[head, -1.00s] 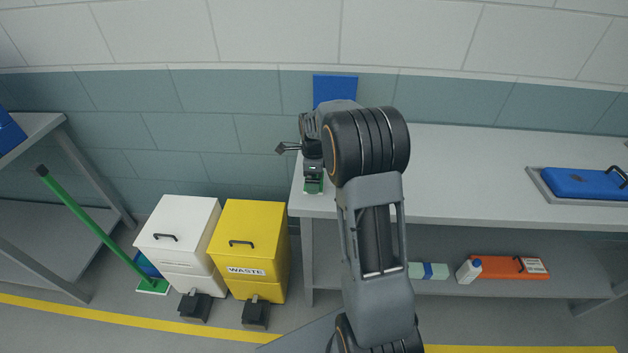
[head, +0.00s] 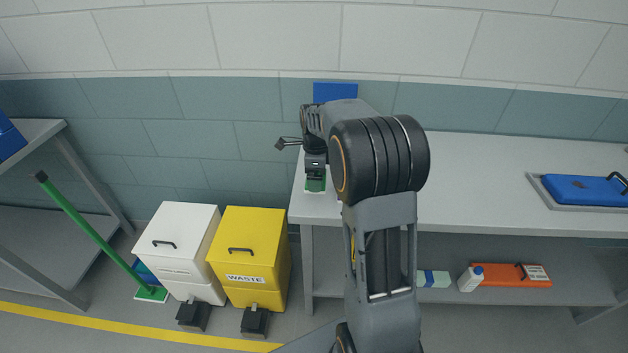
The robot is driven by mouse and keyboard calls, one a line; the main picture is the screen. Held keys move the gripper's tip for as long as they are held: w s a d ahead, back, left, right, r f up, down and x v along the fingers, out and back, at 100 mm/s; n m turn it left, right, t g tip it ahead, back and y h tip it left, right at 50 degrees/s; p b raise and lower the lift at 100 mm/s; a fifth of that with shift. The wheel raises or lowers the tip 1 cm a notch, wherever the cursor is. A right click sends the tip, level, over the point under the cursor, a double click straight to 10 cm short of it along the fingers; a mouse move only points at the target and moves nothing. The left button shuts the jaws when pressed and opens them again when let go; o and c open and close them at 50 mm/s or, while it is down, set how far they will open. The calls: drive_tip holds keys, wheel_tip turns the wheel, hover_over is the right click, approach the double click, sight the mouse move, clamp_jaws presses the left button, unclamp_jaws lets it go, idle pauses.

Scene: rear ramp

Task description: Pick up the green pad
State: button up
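The green pad (head: 315,186) is at the left end of the grey bench (head: 470,190), small and partly hidden by my gripper (head: 316,178). My gripper points down at it from above, with its fingers on the pad. It appears shut on the pad, though the fingertips are small and dark. Whether the pad is clear of the bench top is hard to tell. My arm covers the bench to the right of the pad.
A blue panel (head: 335,93) is on the wall behind the gripper. A blue case (head: 585,190) lies in a tray at the right. The lower shelf holds an orange box (head: 510,275) and a white bottle (head: 471,279). White (head: 177,240) and yellow (head: 249,240) bins stand left.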

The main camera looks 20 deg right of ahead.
drive_tip(key=s+r, duration=0.3)
drive_tip(key=r, duration=0.1)
drive_tip(key=shift+s+a, duration=0.2)
drive_tip(key=shift+a, duration=0.05)
drive_tip(key=s+a+r+b, duration=0.1)
drive_tip(key=s+r, duration=0.3)
drive_tip(key=s, duration=0.5)
drive_tip(key=shift+b, duration=0.4)
